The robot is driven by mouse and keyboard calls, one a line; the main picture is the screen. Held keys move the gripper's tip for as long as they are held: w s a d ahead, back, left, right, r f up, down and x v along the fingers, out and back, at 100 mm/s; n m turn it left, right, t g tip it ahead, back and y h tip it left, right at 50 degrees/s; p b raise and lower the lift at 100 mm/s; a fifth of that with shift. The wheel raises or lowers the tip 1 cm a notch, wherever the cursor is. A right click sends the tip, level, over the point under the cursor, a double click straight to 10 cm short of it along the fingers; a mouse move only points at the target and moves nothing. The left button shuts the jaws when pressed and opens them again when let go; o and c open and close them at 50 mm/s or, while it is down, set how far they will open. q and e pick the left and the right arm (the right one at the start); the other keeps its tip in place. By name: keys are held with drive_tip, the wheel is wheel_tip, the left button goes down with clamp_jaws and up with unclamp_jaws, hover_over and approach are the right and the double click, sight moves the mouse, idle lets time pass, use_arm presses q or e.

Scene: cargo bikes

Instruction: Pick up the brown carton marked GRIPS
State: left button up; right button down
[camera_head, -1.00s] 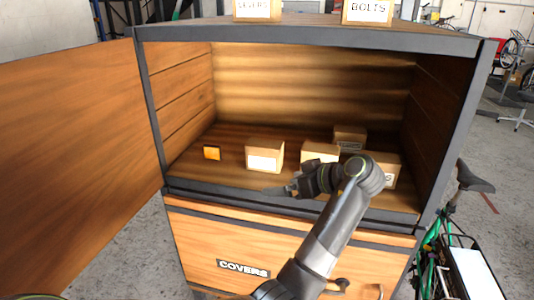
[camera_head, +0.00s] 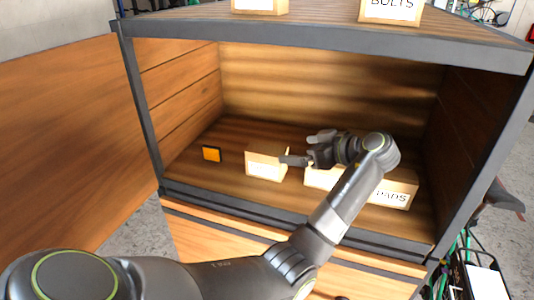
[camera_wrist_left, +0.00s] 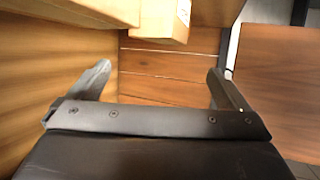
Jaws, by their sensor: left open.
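Several brown cartons stand on the floor of the open cabinet. The left carton (camera_head: 267,162) has a pale label I cannot read. The middle carton (camera_head: 322,179) is partly covered by my arm. The right carton (camera_head: 393,193) reads PADS. I cannot read GRIPS on any of them. My left gripper (camera_head: 302,149) is open and empty, inside the cabinet, its fingers pointing left beside and above the left carton. In the left wrist view nothing sits between the spread fingers (camera_wrist_left: 157,80); a carton (camera_wrist_left: 160,20) shows beyond them at the top. My right gripper is out of view.
The cabinet's front edge (camera_head: 235,208), side walls and top board (camera_head: 330,38) frame the opening. More cartons, one marked BOLTS (camera_head: 391,8), stand on top. The open door (camera_head: 70,130) is at left.

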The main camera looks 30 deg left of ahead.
sight(269, 149)
use_arm(q)
drive_tip(key=p+x, duration=0.5)
drive_tip(key=x, duration=0.4)
drive_tip(key=shift+s+a+p, duration=0.1)
drive_tip(key=shift+a+p, duration=0.15)
drive_tip(key=shift+p, duration=0.1)
drive_tip(key=shift+a+f, duration=0.35)
drive_tip(key=shift+a, duration=0.05)
drive_tip(key=shift+c, duration=0.6)
drive_tip(key=shift+d, duration=0.1)
drive_tip(key=c, duration=1.2)
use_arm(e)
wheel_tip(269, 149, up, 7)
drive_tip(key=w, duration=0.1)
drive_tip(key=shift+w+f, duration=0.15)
